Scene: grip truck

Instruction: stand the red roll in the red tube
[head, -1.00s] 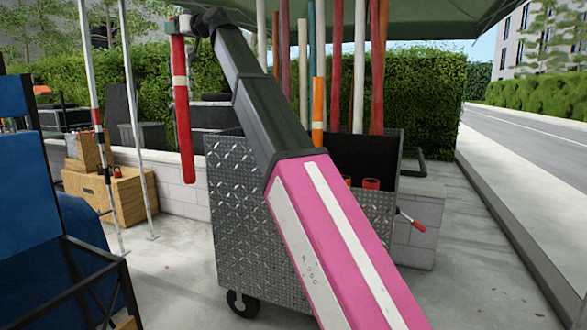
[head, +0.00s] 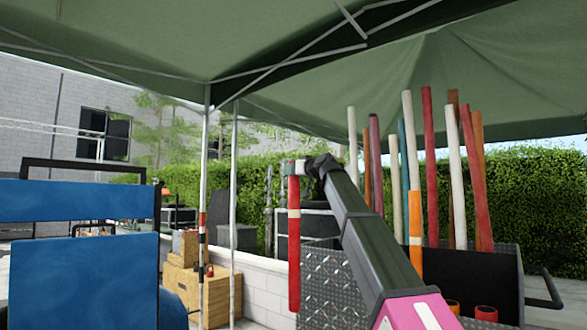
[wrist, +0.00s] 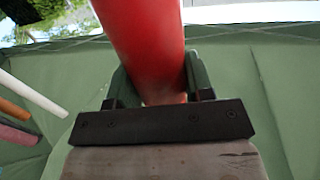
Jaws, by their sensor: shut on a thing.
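The red roll (head: 294,262), with a pale band near its upper part, hangs upright from my gripper (head: 295,168) in the head view. My gripper is shut on its top end. In the wrist view the red roll (wrist: 145,40) lies between the two dark fingers of my gripper (wrist: 155,85). The roll hangs in front of the left side of the metal cart. A short red tube (head: 486,314) shows its open top in the cart at the lower right, well right of the roll. Its lower part is hidden or out of frame.
The diamond-plate cart (head: 335,282) holds several tall rolls (head: 430,165) and an orange-rimmed tube (head: 453,306) left of the red one. A blue chair (head: 80,265) is at left. Tent poles (head: 204,190) and wooden boxes (head: 200,290) stand between. A green canopy (head: 450,90) is overhead.

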